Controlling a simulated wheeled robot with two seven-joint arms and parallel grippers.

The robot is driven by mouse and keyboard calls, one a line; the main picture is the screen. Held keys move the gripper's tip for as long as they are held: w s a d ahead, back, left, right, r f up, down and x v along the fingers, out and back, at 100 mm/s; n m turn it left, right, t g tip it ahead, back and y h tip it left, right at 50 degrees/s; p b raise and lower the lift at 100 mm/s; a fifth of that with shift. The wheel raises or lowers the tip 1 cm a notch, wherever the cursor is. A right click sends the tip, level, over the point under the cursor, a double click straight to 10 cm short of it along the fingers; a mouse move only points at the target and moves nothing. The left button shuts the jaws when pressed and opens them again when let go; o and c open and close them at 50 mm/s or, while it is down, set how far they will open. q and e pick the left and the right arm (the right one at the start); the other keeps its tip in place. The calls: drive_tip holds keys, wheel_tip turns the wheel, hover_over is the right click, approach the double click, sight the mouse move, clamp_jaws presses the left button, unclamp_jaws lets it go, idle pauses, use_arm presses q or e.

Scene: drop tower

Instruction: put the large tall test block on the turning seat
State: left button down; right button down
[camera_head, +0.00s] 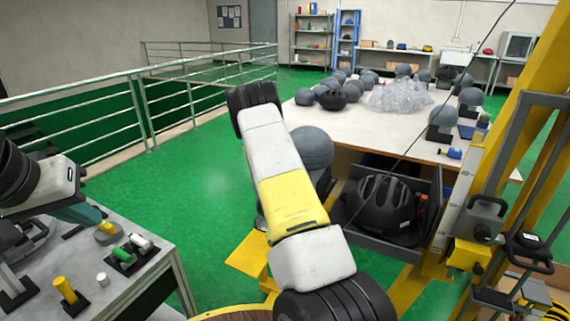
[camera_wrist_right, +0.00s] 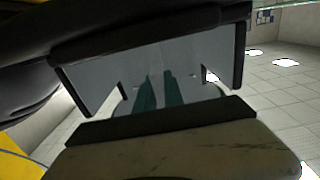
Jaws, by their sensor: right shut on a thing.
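My left gripper (camera_head: 84,215) is over the grey table at the lower left, its teal fingers low over the top; I cannot tell how far apart they are. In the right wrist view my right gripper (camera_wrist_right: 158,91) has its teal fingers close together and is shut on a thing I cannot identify. A yellow-topped piece (camera_head: 107,230) stands on a grey round. I cannot tell which block is the large tall one, nor pick out the turning seat.
A white table (camera_head: 385,136) with grey headforms stands ahead. A black helmet (camera_head: 383,208) sits in a dark tray beside the yellow tower (camera_head: 511,117). My right arm crosses the middle and hides part of this. A railing (camera_head: 140,107) runs at left; green floor lies clear beside it.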

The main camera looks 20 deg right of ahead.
drive_tip(key=c, duration=1.5)
unclamp_jaws()
drive_tip(key=shift+f, duration=0.1)
drive_tip(key=shift+o, duration=0.2)
